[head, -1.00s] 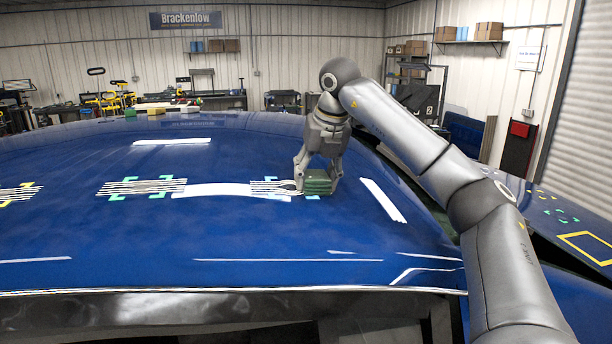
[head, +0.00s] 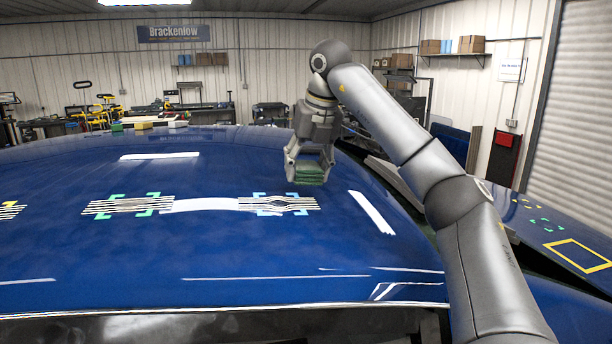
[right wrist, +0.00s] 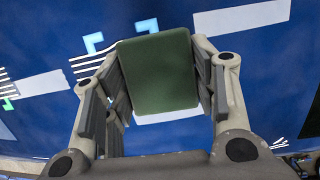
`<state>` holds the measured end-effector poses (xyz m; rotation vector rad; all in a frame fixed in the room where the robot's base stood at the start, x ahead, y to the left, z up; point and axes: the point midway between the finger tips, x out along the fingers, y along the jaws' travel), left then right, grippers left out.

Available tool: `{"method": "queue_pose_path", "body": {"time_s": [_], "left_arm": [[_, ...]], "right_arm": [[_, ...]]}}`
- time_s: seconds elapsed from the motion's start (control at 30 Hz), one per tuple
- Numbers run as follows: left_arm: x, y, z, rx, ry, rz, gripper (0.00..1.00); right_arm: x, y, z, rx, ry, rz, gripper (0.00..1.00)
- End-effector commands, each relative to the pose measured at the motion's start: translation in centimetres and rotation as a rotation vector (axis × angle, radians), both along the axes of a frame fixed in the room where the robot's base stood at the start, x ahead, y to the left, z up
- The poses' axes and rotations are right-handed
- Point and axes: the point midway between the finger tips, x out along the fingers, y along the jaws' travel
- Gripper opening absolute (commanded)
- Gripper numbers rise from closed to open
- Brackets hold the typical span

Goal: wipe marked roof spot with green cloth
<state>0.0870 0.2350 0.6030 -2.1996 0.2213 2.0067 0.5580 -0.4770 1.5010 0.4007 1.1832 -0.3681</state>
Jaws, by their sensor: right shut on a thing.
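My right gripper (head: 309,168) is shut on the green cloth (head: 309,175), a folded pad. It holds the pad just beyond the right striped spot (head: 278,204) on the blue roof (head: 240,245); whether the pad touches the roof is unclear. That spot has light blue corner marks, and its stripes bulge in the middle. Another striped spot (head: 128,205) with green corner marks lies to its left. In the right wrist view the cloth (right wrist: 158,75) sits between the fingers and hides part of the blue-cornered spot. My left gripper is not in view.
White strips lie on the roof, one between the two spots (head: 207,205) and one at the right (head: 372,212). A yellow-cornered spot (head: 8,211) shows at the left edge. Small blocks (head: 144,126) stand at the roof's far edge.

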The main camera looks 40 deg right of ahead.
Motion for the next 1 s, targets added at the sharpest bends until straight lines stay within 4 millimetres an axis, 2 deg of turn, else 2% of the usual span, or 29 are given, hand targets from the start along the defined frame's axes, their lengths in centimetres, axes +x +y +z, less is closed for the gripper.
{"method": "queue_pose_path", "body": {"time_s": [0.33,0.7,1.0], "left_arm": [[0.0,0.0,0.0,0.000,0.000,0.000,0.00],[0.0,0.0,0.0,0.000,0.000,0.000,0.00],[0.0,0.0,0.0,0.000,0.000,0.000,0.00]], "right_arm": [[0.0,0.0,0.2,0.001,0.000,0.000,0.34],[-0.3,-0.2,2.9,0.000,-0.001,0.000,0.34],[-0.3,-0.2,3.1,0.000,0.000,0.001,0.34]]}}
